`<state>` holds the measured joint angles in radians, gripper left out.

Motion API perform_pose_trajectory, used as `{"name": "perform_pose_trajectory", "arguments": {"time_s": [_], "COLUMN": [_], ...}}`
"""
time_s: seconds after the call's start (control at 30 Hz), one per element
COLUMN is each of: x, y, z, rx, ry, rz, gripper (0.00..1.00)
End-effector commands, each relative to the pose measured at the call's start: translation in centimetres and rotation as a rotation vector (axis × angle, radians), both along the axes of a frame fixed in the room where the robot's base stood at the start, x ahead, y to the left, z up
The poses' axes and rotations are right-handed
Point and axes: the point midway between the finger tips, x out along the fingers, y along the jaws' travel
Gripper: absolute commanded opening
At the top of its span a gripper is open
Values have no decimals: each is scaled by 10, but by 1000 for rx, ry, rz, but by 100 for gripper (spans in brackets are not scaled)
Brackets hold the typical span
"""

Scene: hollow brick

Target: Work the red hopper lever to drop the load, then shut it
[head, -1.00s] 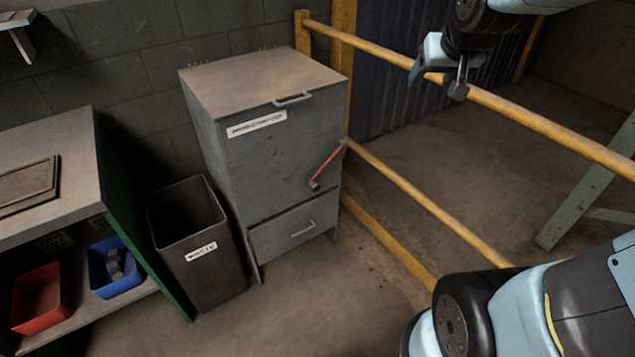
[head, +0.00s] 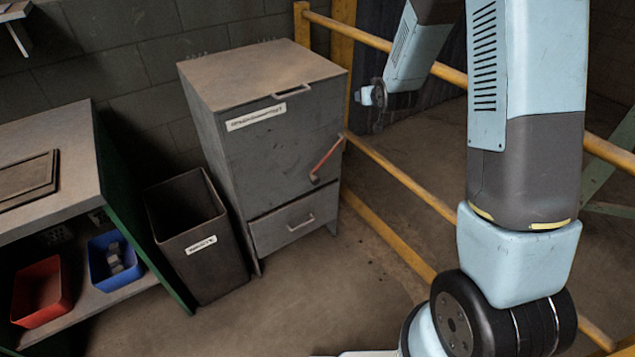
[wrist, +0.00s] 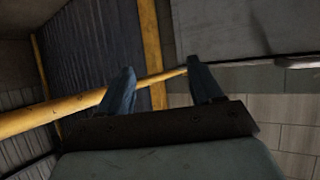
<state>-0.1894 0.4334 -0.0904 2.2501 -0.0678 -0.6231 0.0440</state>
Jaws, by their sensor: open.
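The grey hopper cabinet (head: 262,165) stands against the block wall in the head view, with a white label and a top handle on its front. The red lever (head: 328,158) is on the right of its front, slanting from the right edge down-left to a dark end. A lower drawer (head: 282,225) with a handle sits beneath. My gripper (wrist: 160,72) is open and empty in the wrist view, its two fingers apart. In the head view it shows small and dark by the cabinet's upper right, apart from the lever. The lever is not clear in the wrist view.
A yellow railing (head: 395,175) runs right of the cabinet. A dark labelled bin (head: 200,245) stands at its left. A bench (head: 55,195) holds a red bin (head: 42,290) and a blue bin (head: 115,258). The floor in front of the cabinet is clear.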

Motion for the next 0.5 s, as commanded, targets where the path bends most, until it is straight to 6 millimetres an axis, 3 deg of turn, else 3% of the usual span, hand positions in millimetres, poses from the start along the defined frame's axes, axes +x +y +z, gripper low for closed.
{"name": "perform_pose_trajectory", "arguments": {"time_s": [0.03,0.23,0.5], "x": [6,24,28], "y": [6,26,51], "z": [-18,-75,-155], "rx": [-3,2,19], "ry": [-10,-90,-192], "rz": [14,65,147], "gripper": [65,65,65]}}
